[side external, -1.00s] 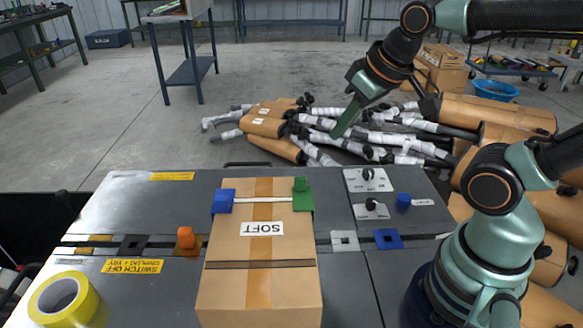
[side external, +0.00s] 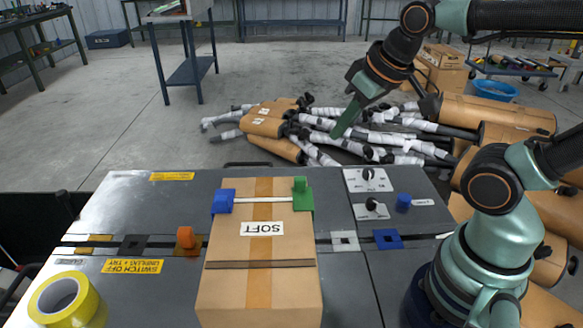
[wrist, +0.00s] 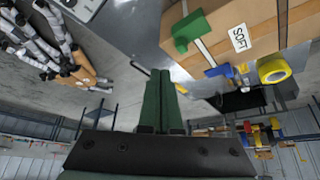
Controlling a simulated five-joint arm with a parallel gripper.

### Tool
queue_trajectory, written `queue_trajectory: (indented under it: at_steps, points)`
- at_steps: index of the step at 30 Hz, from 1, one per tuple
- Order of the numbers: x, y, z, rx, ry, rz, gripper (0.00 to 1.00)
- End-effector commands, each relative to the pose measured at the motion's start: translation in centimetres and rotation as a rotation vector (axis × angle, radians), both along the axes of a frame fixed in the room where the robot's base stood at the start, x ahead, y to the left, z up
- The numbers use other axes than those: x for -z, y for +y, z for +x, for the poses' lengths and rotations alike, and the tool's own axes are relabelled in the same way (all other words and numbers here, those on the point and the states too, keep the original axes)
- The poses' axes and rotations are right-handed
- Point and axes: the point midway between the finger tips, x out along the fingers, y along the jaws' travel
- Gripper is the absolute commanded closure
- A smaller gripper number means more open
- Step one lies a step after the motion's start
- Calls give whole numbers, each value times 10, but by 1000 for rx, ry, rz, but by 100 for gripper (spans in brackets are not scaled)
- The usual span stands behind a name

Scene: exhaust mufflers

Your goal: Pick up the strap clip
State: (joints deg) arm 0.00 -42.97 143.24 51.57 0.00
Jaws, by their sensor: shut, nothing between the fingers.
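A cardboard box (side external: 262,290) labelled SOFT stands on the grey bench. A white strap (side external: 262,200) crosses its top between a blue clip (side external: 222,202) on the left edge and a green clip (side external: 301,195) on the right edge. I cannot tell which of the two is the strap clip. The wrist view shows the green clip (wrist: 193,31) right of my fingertips and the blue clip (wrist: 219,71) farther off. My gripper (side external: 335,135) is shut and empty, its green fingers pointing down and left, up beyond the bench's far edge, apart from the box.
Wrapped mufflers (side external: 375,140) are piled on the floor behind. The air above the box is clear.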

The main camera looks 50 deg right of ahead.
Motion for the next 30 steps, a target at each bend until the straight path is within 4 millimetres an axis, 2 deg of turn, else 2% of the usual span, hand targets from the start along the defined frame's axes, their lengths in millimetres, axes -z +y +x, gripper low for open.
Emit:
queue_trajectory:
  at_steps: [5, 6, 10, 11, 20, 23, 26, 30]
  points:
    - [0, 0, 0, 0, 0, 0, 100]
    - [0, 0, 0, 0, 0, 0, 85]
    - [0, 0, 0, 0, 0, 0, 35]
    - [0, 0, 0, 0, 0, 0, 32]
    - [0, 0, 1, -2, 1, 0, 32]
    - [-4, 4, 6, -20, 14, -4, 32]
    - [-11, 11, 20, -60, 42, -13, 32]
    - [-22, 30, 51, -145, 97, -31, 32]
